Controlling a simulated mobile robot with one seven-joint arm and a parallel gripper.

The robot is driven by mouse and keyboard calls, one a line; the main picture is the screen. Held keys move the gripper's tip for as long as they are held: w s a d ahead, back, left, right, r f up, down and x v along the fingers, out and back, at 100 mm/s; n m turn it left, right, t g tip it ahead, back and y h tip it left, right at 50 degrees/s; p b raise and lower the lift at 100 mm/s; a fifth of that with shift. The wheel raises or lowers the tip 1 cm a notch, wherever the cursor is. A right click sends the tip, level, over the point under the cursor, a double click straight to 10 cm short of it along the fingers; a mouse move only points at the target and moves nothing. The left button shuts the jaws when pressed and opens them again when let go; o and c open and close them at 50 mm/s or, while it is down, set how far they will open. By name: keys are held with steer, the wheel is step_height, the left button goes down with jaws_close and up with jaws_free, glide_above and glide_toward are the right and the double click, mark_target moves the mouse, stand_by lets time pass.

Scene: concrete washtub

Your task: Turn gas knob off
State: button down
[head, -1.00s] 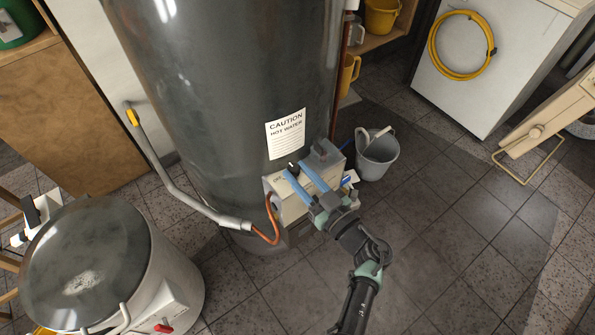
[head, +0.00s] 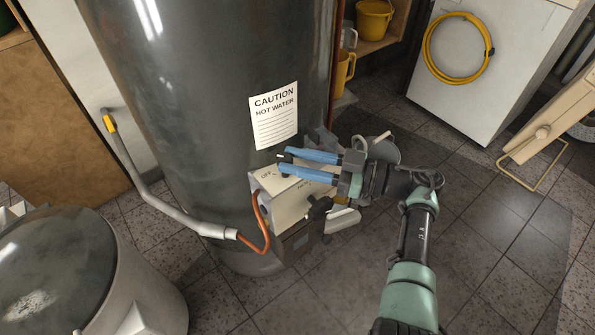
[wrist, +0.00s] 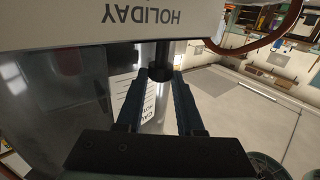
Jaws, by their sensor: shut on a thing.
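The gas control box (head: 285,203) is a pale unit low on the front of the dark water heater, with "OFF" lettering on its top. A black gas knob (head: 285,157) stands on the top and is mostly hidden by my blue fingers. My gripper (head: 282,162) reaches in from the right, its fingers pointing left across the box top. In the wrist view the black knob (wrist: 161,72) sits between the fingertips (wrist: 160,78), and my gripper is shut on it. The box face with "HOLIDAY" (wrist: 140,17) lies upside down at the top. The knob's pointer is not readable.
The tall water heater (head: 200,100) with a caution label (head: 274,116) stands behind the box. An orange cable (head: 258,222) and grey pipe (head: 170,205) run at its left. Tiled floor (head: 480,235) is open at right.

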steer(key=shift+w+a+r+b, duration=0.1)
steer(key=shift+b, duration=0.2)
steer(key=c, duration=0.5)
jaws_free()
steer(key=shift+c, duration=0.2)
steer(key=b+v, duration=0.5)
steer(key=v, duration=0.8)
steer(key=shift+w, duration=0.15)
